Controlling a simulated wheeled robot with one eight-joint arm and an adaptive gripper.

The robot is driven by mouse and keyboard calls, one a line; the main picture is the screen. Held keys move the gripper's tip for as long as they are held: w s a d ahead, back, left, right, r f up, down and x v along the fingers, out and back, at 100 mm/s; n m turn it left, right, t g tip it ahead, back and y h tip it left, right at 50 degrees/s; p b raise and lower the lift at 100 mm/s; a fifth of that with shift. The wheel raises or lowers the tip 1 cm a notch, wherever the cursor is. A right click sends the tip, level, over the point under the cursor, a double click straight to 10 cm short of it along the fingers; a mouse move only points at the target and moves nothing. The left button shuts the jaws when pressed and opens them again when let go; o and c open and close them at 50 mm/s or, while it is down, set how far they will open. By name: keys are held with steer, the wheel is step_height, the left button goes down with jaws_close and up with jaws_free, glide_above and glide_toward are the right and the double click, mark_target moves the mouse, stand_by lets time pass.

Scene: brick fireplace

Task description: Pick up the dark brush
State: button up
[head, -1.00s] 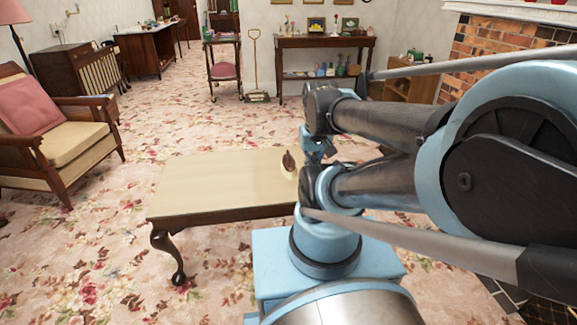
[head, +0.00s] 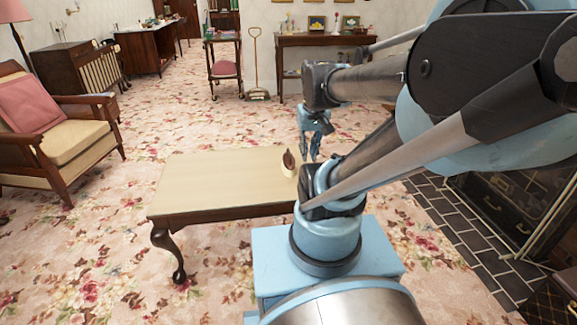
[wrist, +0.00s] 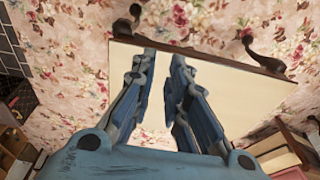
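The dark brush (head: 289,160) rests on the right end of the low table in the head view; it has a dark brown upper part and a cream lower part. My gripper (head: 311,157) hangs just right of the brush in the head view, pointing down and apart from it. In the wrist view the two blue fingers (wrist: 164,54) stand apart with a gap between them and nothing held. I cannot make out the brush in the wrist view; the fingers may hide it. The low table (head: 215,180) has a pale top and dark curved legs; its top also shows in the wrist view (wrist: 235,90).
An armchair (head: 72,137) with a pink cushion stands at the left. A console table (head: 300,41) stands at the back wall. Dark floor tiles (head: 460,222) lie at the right. The rest of the low table's top is bare, and patterned carpet surrounds it.

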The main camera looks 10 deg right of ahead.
steer(key=w+r, duration=0.3)
steer(key=w, duration=0.6)
steer(key=g+y, duration=0.2)
glide_above(289, 153)
steer(key=w+d, duration=0.1)
steer(key=w, duration=0.1)
step_height(289, 153, down, 20)
steer(key=shift+s+d+f, duration=0.1)
steer(key=shift+s+f, duration=0.05)
steer(key=shift+f, duration=0.05)
steer(key=shift+s+a+f, duration=0.1)
steer(key=shift+a+f, duration=0.05)
steer(key=shift+f, duration=0.85)
steer(key=shift+a+f, duration=0.2)
steer(key=shift+f, duration=0.8)
steer(key=shift+s+a+f, duration=0.1)
steer(key=shift+a+f, duration=0.05)
steer(key=shift+f, duration=0.85)
